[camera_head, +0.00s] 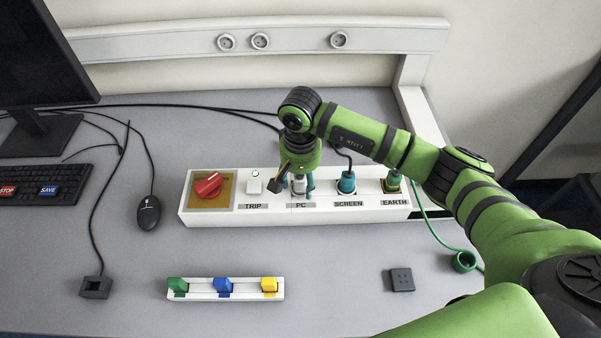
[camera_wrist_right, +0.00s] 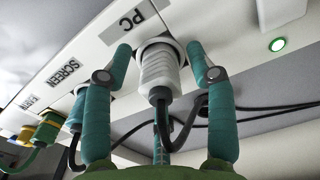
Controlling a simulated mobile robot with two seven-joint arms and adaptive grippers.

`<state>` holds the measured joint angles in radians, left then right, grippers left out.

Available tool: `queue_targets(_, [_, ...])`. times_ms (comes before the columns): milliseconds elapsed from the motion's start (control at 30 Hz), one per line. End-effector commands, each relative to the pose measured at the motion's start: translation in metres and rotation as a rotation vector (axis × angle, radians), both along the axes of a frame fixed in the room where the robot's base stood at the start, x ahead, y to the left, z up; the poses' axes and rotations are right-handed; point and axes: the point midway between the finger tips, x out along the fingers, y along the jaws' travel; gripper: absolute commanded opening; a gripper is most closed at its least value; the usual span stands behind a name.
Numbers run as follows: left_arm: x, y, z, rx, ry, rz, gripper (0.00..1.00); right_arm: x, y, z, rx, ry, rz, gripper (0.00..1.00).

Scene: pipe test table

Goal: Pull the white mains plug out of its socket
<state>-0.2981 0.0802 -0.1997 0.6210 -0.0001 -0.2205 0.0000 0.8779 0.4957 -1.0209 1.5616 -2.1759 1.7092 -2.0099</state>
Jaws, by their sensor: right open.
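The white mains plug (camera_wrist_right: 159,72) sits in the socket marked PC on the white socket strip (camera_head: 230,215). Its black cable bends away from it in the right wrist view. My right gripper (camera_wrist_right: 160,62) is open, with one teal finger on each side of the plug. In the wrist view I see gaps between the fingers and the plug. In the head view my right gripper (camera_head: 297,188) comes down over the PC socket and hides much of the plug (camera_head: 299,185). My left gripper is not in view.
The teal SCREEN plug (camera_head: 347,183) and the EARTH plug (camera_head: 392,183) stand to the right. A white TRIP button (camera_head: 254,186) and a red rotary switch (camera_head: 208,185) are to the left. A small block with coloured switches (camera_head: 225,289) lies in front.

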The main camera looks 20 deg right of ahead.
Motion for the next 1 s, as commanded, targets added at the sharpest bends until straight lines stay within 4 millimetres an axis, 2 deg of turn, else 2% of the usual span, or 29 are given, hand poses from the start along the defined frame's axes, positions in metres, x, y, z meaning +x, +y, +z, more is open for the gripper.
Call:
queue_targets(133, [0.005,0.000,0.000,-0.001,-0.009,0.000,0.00,0.000,0.000,0.000,0.000,0.000,0.000,0.57])
queue_targets(167, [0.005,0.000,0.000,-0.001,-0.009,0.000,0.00,0.000,0.000,0.000,0.000,0.000,0.000,0.49])
queue_targets(200, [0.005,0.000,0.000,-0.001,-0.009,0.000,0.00,0.000,0.000,0.000,0.000,0.000,0.000,0.33])
queue_targets(267, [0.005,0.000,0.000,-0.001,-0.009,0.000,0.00,0.000,0.000,0.000,0.000,0.000,0.000,0.09])
queue_targets(300, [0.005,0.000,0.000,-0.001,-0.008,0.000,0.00,0.000,0.000,0.000,0.000,0.000,0.000,0.02])
queue_targets(400, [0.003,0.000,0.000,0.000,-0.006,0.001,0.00,0.000,0.000,0.000,0.000,0.000,0.000,0.02])
queue_targets(433, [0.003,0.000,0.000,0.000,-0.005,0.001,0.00,0.000,0.000,0.000,0.000,0.000,0.000,0.02])
queue_targets(467, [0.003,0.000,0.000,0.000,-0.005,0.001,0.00,0.000,0.000,0.000,0.000,0.000,0.000,0.46])
queue_targets(500, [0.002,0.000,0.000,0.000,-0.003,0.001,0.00,0.000,0.000,0.000,0.000,0.000,0.000,0.57])
queue_targets(833, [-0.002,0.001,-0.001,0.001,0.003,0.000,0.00,0.000,0.000,0.001,0.000,-0.001,0.000,0.57])
queue_targets(1000, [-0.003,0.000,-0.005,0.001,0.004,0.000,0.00,0.001,0.000,0.013,0.001,-0.003,0.000,0.57])
